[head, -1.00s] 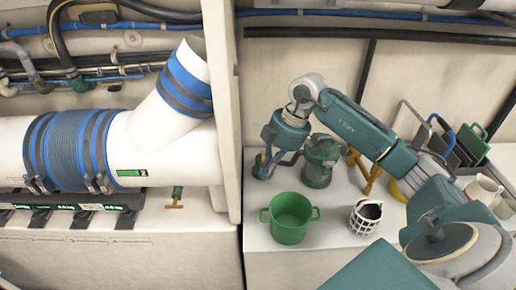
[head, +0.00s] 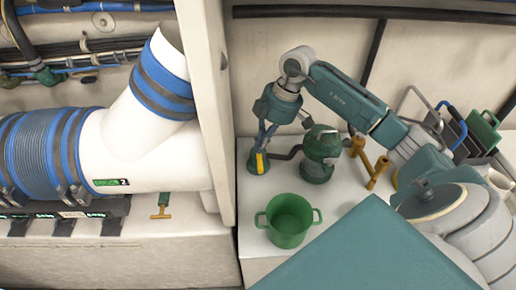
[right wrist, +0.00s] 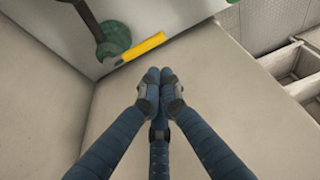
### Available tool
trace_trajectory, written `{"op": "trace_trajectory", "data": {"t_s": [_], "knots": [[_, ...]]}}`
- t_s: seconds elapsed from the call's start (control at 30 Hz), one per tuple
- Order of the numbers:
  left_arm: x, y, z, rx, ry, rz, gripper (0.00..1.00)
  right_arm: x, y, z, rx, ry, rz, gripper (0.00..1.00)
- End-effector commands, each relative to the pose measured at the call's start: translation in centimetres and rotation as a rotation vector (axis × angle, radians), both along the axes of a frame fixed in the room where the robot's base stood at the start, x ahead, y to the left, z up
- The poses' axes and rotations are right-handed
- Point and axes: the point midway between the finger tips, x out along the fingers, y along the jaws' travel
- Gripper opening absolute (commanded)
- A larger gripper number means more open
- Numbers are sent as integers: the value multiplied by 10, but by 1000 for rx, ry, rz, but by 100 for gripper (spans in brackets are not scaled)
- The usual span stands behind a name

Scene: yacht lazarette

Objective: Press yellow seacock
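The seacock has a bright yellow handle (right wrist: 142,47) and a green round base (right wrist: 112,40) in the right wrist view. In the head view its yellow handle (head: 262,162) shows on the light shelf, left of a green domed strainer (head: 321,150). My right gripper (right wrist: 160,74) has blue fingers with their tips together, holding nothing. In the right wrist view the tips appear just short of the handle; contact cannot be told. In the head view the right gripper (head: 263,145) points down just above the seacock. My left gripper is not in view.
A green pot (head: 289,222) stands in front of the seacock. Brass-coloured fittings (head: 374,170) and a rack (head: 465,135) stand to the right. A white partition (head: 208,100) rises at the left, with a large white pipe (head: 145,150) beyond it.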

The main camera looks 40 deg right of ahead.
Motion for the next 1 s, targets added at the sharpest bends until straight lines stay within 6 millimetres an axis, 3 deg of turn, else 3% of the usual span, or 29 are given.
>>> {"op": "trace_trajectory", "data": {"t_s": [0.2, 0.43, 0.7, 1.0], "knots": [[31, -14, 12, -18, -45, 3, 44, 5, 12, -39, 3, 5, 0, 0], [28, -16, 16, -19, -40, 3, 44, 11, 20, -70, 1, 2, 0, 0], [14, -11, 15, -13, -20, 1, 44, 13, 22, -80, 0, 0, 1, 0], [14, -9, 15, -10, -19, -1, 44, 13, 21, -80, -1, 0, 5, 0]]}}
